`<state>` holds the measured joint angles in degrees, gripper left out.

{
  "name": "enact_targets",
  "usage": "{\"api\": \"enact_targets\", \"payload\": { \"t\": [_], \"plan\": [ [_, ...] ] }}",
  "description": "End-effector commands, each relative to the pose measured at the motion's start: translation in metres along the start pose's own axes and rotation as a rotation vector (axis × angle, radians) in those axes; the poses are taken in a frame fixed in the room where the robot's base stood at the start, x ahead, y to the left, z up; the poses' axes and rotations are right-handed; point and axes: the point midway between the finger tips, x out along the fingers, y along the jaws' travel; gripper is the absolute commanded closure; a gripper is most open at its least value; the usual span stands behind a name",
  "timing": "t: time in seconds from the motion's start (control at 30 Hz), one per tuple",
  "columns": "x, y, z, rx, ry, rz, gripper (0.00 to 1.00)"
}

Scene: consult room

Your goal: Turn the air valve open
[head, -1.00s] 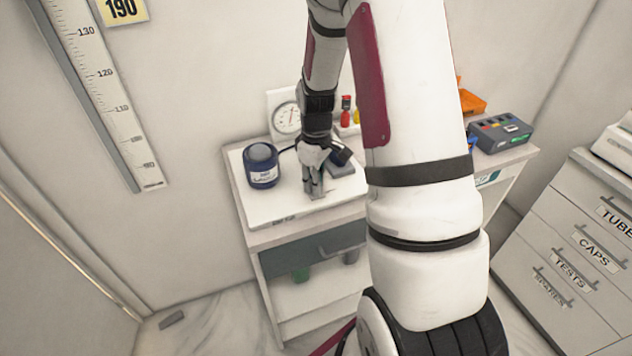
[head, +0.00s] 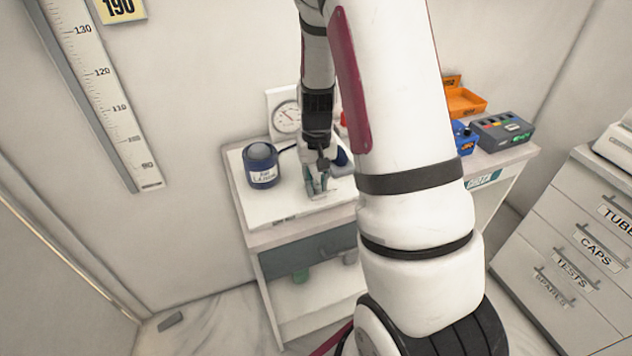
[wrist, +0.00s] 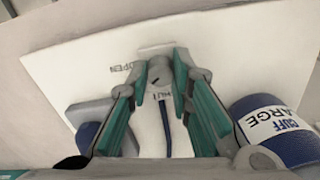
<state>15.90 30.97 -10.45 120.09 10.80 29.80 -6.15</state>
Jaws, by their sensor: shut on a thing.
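The air valve (wrist: 159,74) is a small grey part on a white board (wrist: 60,66), between my fingertips in the wrist view. My gripper (wrist: 159,78) is shut on it, one teal-lined finger on each side. The word OPEN is printed on the board to its left, and a partly covered label, seemingly SHUT, lies just below it. In the head view my gripper (head: 317,192) points down at the board (head: 262,212) on the cabinet top; the valve is hidden there behind the fingers.
A dark blue roll (head: 262,168) labelled as a large cuff stands left of my gripper. A dial gauge (head: 286,117) stands behind it. A grey block with a blue part (wrist: 88,125) is close by. An orange bin (head: 465,102) and a grey box (head: 503,131) are at right.

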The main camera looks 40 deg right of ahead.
Motion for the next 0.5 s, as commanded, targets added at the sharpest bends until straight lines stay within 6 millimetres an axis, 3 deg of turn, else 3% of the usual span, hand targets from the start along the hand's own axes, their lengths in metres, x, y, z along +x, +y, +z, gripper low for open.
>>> {"api": "enact_targets", "payload": {
  "t": [0.5],
  "plan": [
    [0.0002,-0.0013,0.0001,0.429,-0.001,0.0,1.0]
  ]
}}
